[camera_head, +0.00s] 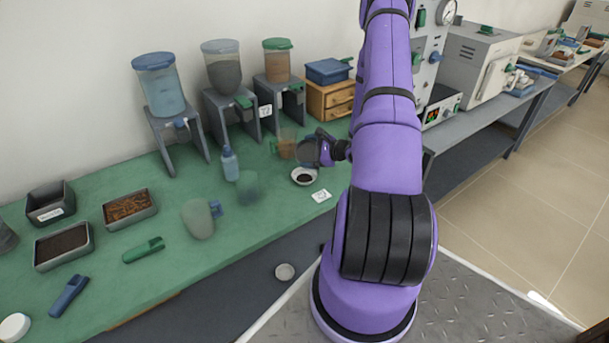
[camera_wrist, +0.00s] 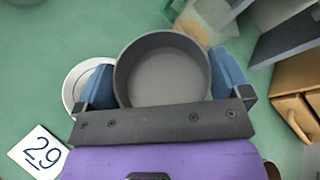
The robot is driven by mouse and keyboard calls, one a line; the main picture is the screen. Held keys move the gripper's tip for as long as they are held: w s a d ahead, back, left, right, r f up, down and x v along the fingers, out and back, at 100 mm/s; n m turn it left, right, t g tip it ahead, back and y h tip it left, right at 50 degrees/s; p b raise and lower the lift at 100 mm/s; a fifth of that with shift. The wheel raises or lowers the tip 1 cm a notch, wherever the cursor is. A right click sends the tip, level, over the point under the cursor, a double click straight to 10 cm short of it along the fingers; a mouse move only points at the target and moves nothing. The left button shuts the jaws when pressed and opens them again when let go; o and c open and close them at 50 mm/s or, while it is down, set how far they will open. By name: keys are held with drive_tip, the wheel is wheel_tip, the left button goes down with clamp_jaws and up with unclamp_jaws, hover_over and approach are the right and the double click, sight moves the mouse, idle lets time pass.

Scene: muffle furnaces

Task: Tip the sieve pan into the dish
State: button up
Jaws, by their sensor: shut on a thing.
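My gripper (camera_head: 327,150) is over the right part of the green bench. In the wrist view its two blue fingers (camera_wrist: 162,82) are shut on the sides of the round grey sieve pan (camera_wrist: 163,82). The pan's inside looks plain grey, with no loose material that I can make out. In the head view the sieve pan (camera_head: 308,151) looks tilted, above and behind the dish. The white dish (camera_head: 304,181) stands on the bench with dark material in it. In the wrist view the dish (camera_wrist: 70,92) is at the left, partly hidden by a finger.
A number card (camera_head: 320,196) lies by the dish. A clear beaker (camera_head: 286,145) stands behind the pan. Hoppers on stands (camera_head: 225,75) and a wooden drawer box (camera_head: 328,98) line the back. A blue-capped bottle (camera_head: 229,164) and jugs (camera_head: 198,219) stand to the left.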

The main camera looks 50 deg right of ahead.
idle(0.3)
drive_tip(key=shift+w+d+f+m+g+y, duration=0.15)
drive_tip(key=shift+f+m+g+y, duration=0.4)
drive_tip(key=shift+m, duration=0.55)
drive_tip(key=shift+f+m+y, duration=0.2)
drive_tip(key=shift+m+y, duration=0.05)
drive_tip(key=shift+m, duration=0.05)
drive_tip(key=shift+f+m+g+y, duration=0.35)
drive_tip(key=shift+m+y, duration=0.15)
drive_tip(key=shift+m, duration=0.2)
drive_tip(key=shift+r, duration=2.5)
